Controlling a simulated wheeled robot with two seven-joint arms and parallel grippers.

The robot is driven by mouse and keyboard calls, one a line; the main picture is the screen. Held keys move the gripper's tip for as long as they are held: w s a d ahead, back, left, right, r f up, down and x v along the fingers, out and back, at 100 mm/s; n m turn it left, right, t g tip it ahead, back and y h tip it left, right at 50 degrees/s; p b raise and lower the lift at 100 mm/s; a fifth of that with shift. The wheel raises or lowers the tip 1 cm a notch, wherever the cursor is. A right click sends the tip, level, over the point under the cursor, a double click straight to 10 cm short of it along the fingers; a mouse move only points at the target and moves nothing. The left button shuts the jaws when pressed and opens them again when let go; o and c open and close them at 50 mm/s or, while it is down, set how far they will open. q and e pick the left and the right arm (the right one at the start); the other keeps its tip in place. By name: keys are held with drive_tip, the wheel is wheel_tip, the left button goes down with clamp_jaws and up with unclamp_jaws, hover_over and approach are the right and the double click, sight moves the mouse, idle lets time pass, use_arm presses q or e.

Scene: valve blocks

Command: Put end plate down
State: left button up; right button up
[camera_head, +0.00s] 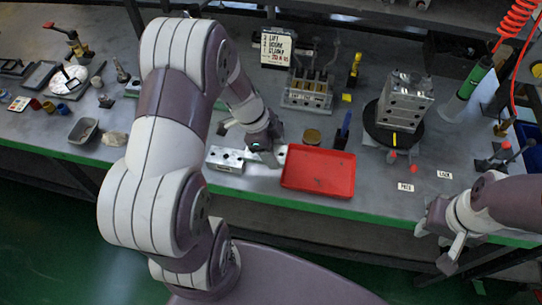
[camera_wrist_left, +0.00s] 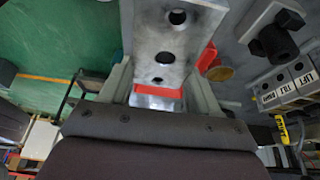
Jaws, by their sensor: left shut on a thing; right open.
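The end plate (camera_wrist_left: 167,45), a grey metal plate with round holes, is between the fingers of my left gripper (camera_wrist_left: 160,78) in the left wrist view. That gripper is shut on it. In the head view my left gripper (camera_head: 262,148) is low over the bench, left of the red tray, and a light part of the plate (camera_head: 277,154) shows beside it. I cannot tell whether the plate touches the bench. My right gripper (camera_head: 447,232) is open and empty in front of the bench's right edge.
A metal block with holes (camera_head: 225,159) lies just left of my left gripper. The red tray (camera_head: 318,171) is close on the right. A valve block (camera_head: 406,98) stands on a black turntable (camera_head: 375,133). A grey bin (camera_head: 83,131) stands further left.

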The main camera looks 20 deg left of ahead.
use_arm(q)
drive_tip(key=f, duration=0.2)
drive_tip(key=a+f, duration=0.1)
drive_tip(key=f, duration=0.1)
drive_tip(key=shift+w+f, duration=0.15)
drive_tip(key=shift+w, duration=0.05)
drive_tip(key=shift+w+f, duration=0.1)
drive_tip(key=shift+f, duration=0.15)
drive_tip(key=shift+f+b, duration=0.55)
drive_tip(key=shift+b, duration=0.15)
drive_tip(key=o, duration=1.3)
drive_tip(key=shift+c, duration=0.2)
